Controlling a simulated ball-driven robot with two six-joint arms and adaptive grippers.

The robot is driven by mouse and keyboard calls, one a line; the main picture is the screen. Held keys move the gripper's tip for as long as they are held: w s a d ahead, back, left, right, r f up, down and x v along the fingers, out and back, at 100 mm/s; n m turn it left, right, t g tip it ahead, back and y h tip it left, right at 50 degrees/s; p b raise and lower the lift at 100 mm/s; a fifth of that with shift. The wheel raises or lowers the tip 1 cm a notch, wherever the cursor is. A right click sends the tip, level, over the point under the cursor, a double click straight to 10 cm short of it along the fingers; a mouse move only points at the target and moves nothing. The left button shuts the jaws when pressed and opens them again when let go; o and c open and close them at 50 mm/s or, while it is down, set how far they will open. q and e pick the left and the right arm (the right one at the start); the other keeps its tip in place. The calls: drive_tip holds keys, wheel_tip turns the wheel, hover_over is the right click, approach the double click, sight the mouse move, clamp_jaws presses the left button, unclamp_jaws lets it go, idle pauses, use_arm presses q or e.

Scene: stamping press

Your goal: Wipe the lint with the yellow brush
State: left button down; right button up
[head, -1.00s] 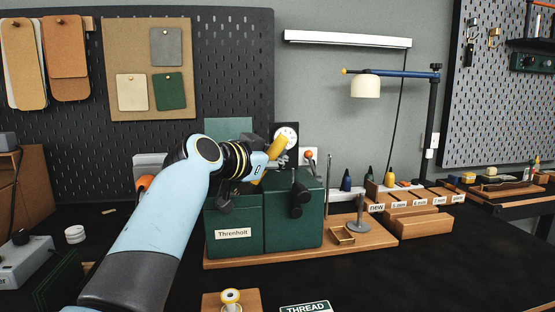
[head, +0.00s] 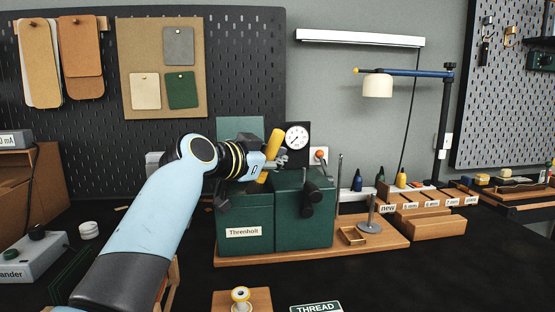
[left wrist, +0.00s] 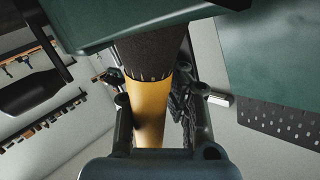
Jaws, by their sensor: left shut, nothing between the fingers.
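The yellow brush (head: 271,152) shows at the top of the dark green Threnholt press (head: 246,215), tilted, next to the end of my left arm. In the left wrist view its yellow handle (left wrist: 149,112) runs up the middle, by the fingers, to a dark, rough end (left wrist: 150,55). My left gripper (head: 268,166) is shut; I cannot tell whether its fingers touch the handle. It is above the press, partly hidden behind its own wrist in the head view. I cannot make out any lint. My right gripper is not in view.
The press stands on a wooden board (head: 385,244). A small brass tray (head: 352,236) and a grey post on a round foot (head: 370,227) are to its right. A dial gauge (head: 297,137) stands behind. Labelled wooden bins and a lamp (head: 378,86) are farther right. The dark bench at front right is clear.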

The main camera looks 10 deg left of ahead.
use_arm(q)
drive_tip(key=shift+f+b, duration=0.35)
drive_tip(key=shift+f, duration=0.05)
idle(0.5)
drive_tip(key=shift+s+a, duration=0.2)
drive_tip(key=shift+a, duration=0.4)
drive_tip(key=shift+s+a, duration=0.15)
drive_tip(key=shift+a, duration=0.45)
drive_tip(key=shift+f+b, duration=0.3)
drive_tip(key=shift+f, duration=0.05)
drive_tip(key=shift+s+a, duration=0.2)
drive_tip(key=shift+a, duration=0.4)
drive_tip(key=shift+s+a, duration=0.15)
drive_tip(key=shift+a, duration=0.45)
drive_tip(key=shift+f+b, duration=0.35)
drive_tip(key=shift+b, duration=0.05)
